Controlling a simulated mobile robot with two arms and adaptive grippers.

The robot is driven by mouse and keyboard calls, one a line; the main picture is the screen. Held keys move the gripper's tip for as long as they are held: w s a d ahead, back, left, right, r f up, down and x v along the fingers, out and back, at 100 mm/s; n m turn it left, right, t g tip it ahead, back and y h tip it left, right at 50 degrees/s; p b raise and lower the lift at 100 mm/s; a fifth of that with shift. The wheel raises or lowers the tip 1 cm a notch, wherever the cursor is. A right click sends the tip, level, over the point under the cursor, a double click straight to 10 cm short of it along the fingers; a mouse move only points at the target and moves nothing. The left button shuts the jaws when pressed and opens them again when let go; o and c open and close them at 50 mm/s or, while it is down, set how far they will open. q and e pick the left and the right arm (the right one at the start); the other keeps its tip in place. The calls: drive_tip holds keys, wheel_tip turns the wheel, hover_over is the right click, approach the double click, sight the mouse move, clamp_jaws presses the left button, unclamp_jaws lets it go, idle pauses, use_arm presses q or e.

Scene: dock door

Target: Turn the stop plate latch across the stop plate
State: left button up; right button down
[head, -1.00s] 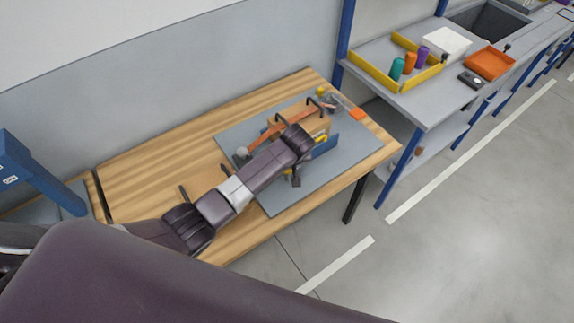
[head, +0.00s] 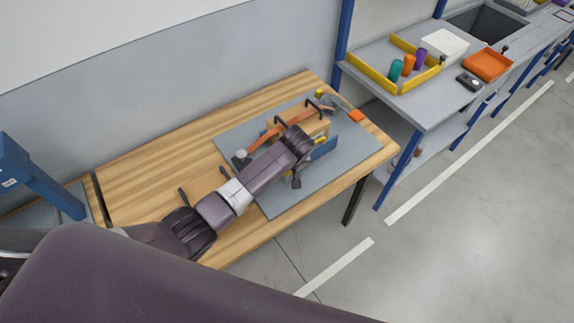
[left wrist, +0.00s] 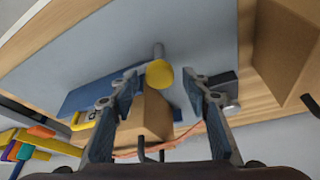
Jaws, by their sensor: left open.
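A blue plate (head: 325,147), which looks like the stop plate, stands along the front of a wooden block (head: 300,126) on the grey board. It also shows in the left wrist view (left wrist: 88,97). A round yellow knob (left wrist: 160,73) on a short grey rod is beside the block; I cannot tell if it is the latch. A yellow piece (left wrist: 80,122) sits at the plate's other side. My left gripper (left wrist: 162,80) is open, its fingers either side of the yellow knob and apart from it. In the head view my arm hides the fingertips and knob. My right gripper is out of view.
The grey board (head: 270,205) lies on a wooden table (head: 150,180). An orange strap and black handles are by the block, with a grey ball knob (head: 241,154) left. Right stands a grey bench with a yellow-edged tray (head: 368,74) and an orange tray (head: 487,65).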

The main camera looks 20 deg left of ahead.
use_arm(q)
drive_tip(key=v, duration=1.2)
